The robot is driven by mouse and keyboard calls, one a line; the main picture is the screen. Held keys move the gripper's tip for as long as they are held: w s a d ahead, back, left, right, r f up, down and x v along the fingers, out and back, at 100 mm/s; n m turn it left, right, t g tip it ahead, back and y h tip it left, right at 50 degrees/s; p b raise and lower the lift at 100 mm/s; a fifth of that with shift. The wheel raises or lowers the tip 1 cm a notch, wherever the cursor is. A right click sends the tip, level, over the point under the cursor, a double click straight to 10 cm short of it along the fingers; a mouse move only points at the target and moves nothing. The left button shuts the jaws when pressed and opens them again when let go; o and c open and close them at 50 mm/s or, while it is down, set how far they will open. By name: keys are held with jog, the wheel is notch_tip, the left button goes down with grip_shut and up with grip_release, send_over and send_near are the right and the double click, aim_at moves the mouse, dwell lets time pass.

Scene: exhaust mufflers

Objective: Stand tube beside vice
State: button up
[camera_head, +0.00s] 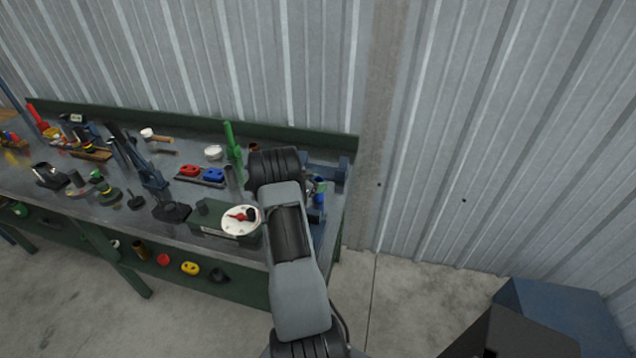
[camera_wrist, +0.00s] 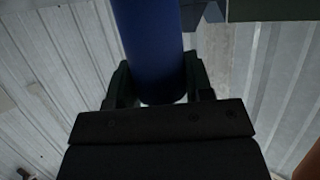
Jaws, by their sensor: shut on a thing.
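A blue tube (camera_wrist: 150,45) stands out from between the dark fingers of my gripper (camera_wrist: 158,85) in the wrist view. My gripper is shut on this tube, and the tube's far end runs out of the top of the picture. In the head view my arm covers most of the gripper, and I cannot make out the tube clearly there. A blue vice-like body (camera_head: 338,170) sits at the right end of the bench, partly hidden behind my arm. I cannot tell the distance between tube and vice.
The dark-topped green workbench (camera_head: 130,205) runs along a corrugated metal wall. A green upright tool (camera_head: 232,145), red and blue parts (camera_head: 202,174) and a round white dial (camera_head: 241,219) crowd the area left of my arm. A blue box (camera_head: 560,315) stands at lower right.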

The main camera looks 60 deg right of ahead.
jog(key=shift+f+b, duration=0.2)
jog(key=shift+b, duration=0.2)
jog(key=o, duration=1)
jog(key=shift+r, duration=0.1)
jog(key=shift+r, duration=0.1)
jog(key=shift+r+p, duration=0.25)
jog(key=shift+p, duration=0.45)
jog(key=shift+b+v, duration=1.6)
jog(key=shift+v, duration=2.1)
jog(key=shift+w+f, duration=0.1)
jog(key=shift+f, duration=0.1)
